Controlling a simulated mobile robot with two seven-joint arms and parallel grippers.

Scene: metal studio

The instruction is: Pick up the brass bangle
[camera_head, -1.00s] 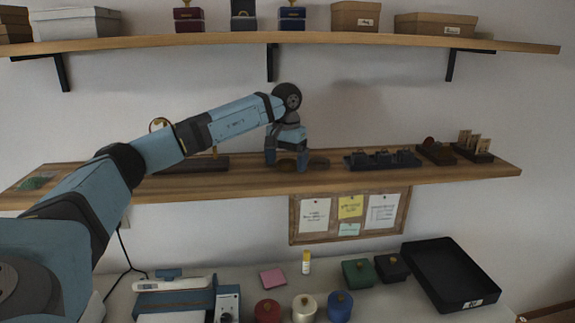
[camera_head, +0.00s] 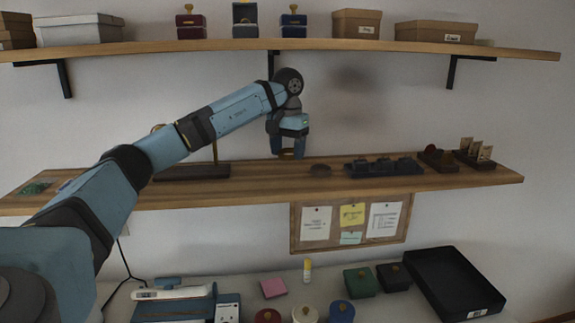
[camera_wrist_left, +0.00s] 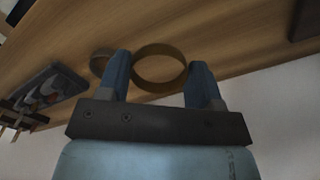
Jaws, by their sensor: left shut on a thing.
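My left gripper (camera_head: 287,151) is shut on the brass bangle (camera_head: 287,155), a round brown-gold band just above the middle shelf. In the left wrist view the bangle (camera_wrist_left: 160,86) spans the gap between the two fingers of my left gripper (camera_wrist_left: 162,84), touching both. A second, darker ring (camera_head: 320,170) lies on the shelf to the right of the gripper. It also shows in the left wrist view (camera_wrist_left: 97,66), partly hidden by a finger. My right gripper is not in view.
The wooden middle shelf (camera_head: 260,189) holds a black tray (camera_head: 384,168) and small stands (camera_head: 474,157) to the right. A wooden stand (camera_head: 192,172) is left of the gripper. The upper shelf (camera_head: 200,50) with boxes is above. A pinboard (camera_head: 350,248) hangs below.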

